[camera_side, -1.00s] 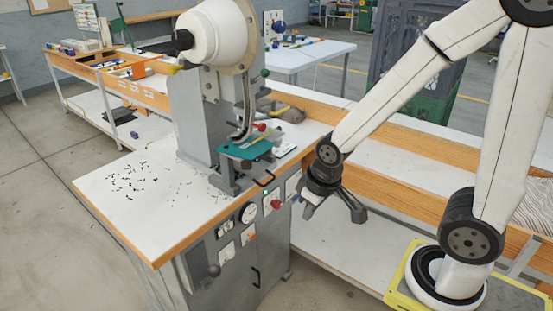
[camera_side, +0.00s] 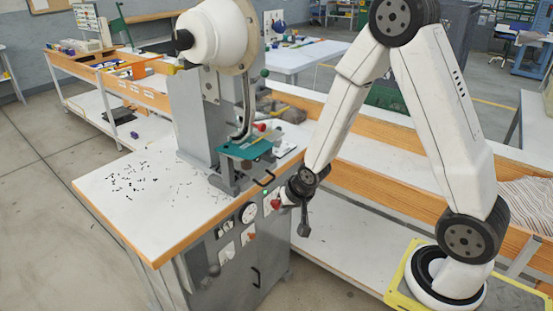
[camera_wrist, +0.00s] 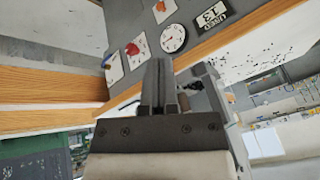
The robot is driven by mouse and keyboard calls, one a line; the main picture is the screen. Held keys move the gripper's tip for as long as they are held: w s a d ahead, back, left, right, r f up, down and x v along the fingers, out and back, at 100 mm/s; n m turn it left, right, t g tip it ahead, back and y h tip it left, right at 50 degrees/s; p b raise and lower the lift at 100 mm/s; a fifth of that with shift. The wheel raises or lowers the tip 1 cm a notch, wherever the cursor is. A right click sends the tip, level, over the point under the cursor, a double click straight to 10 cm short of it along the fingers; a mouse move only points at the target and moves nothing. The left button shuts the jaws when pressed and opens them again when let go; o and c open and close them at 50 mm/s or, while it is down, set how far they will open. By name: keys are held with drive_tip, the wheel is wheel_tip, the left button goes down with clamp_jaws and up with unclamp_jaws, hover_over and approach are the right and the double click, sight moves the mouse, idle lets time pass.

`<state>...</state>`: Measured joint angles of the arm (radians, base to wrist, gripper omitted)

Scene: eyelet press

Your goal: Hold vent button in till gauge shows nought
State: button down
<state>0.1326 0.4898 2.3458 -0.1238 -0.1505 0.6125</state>
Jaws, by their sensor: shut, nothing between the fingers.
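The round white gauge (camera_side: 248,213) is on the front of the grey press cabinet and also shows in the wrist view (camera_wrist: 173,38); its needle is too small to read. Beside it is a red knob (camera_side: 276,204), seen again in the wrist view (camera_wrist: 132,48). A small blue control (camera_wrist: 107,62) sits on a white plate further left in the wrist view. I cannot read which control is the vent button. My gripper (camera_side: 304,233) is shut and empty, in front of the cabinet's right end. Its fingers (camera_wrist: 156,64) appear apart from the panel.
A counter display (camera_wrist: 211,15) and an orange control (camera_side: 251,237) share the panel. The worktop (camera_side: 120,215) overhangs it, with small dark bits scattered on top. The press head (camera_side: 215,35) stands above. A wooden-edged bench (camera_side: 375,195) runs behind my gripper.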

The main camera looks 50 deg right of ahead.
drive_tip(key=w+d+f+m+t, duration=0.1)
drive_tip(key=d+f+m+t, duration=0.1)
drive_tip(key=f+m, duration=0.3)
drive_tip(key=w+d+f+m+t, duration=0.2)
drive_tip(key=f+m, duration=0.4)
drive_tip(key=f, duration=0.6)
drive_tip(key=shift+d+f+y, duration=0.25)
drive_tip(key=shift+d+y, duration=0.05)
drive_tip(key=shift+d, duration=0.15)
drive_tip(key=shift+w, duration=0.1)
approach(250, 235)
drive_tip(key=shift+w+f, duration=1.55)
drive_tip(key=shift+f, duration=1.35)
drive_tip(key=shift+w+d, duration=0.1)
drive_tip(key=shift+w, duration=0.1)
